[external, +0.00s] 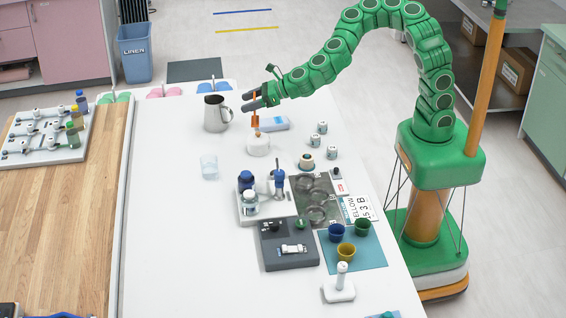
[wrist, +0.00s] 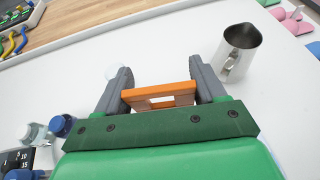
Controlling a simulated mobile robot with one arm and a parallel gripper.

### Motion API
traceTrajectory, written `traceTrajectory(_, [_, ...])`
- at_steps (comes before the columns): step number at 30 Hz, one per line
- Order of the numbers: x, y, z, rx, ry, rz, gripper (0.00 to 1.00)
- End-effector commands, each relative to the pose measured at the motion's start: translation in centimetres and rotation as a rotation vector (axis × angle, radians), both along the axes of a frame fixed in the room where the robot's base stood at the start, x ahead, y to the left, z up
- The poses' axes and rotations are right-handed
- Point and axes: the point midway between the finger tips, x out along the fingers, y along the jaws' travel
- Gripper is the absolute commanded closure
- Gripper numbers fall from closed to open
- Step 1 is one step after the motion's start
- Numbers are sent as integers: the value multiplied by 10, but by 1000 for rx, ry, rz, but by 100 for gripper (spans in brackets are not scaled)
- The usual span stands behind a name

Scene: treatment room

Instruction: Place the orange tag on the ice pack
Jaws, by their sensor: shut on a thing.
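My gripper (external: 250,100) is shut on the orange tag (external: 255,121) and holds it above the far part of the white table. In the wrist view, the tag (wrist: 160,90) spans between the two grey fingers of my gripper (wrist: 164,82) and looks like an orange frame with an opening. A pale blue-and-white pad, which looks like the ice pack (external: 274,124), lies on the table just right of the tag in the external view. I cannot make out the ice pack in the wrist view.
A white round pot (external: 258,147) stands just below the tag in the picture. A metal jug (external: 216,114) stands to the left, and a clear glass (external: 209,167) nearer. Small white jars (external: 316,140) stand to the right. The table's left middle is clear.

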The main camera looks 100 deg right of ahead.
Motion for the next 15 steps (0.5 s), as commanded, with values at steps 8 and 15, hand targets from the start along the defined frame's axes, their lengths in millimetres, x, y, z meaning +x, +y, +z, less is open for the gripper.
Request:
traceTrajectory(8, [-5, -22, -6, -1, 1, -118, 60])
traceTrajectory(15, [-17, -75, -19, -4, -1, -414, 60])
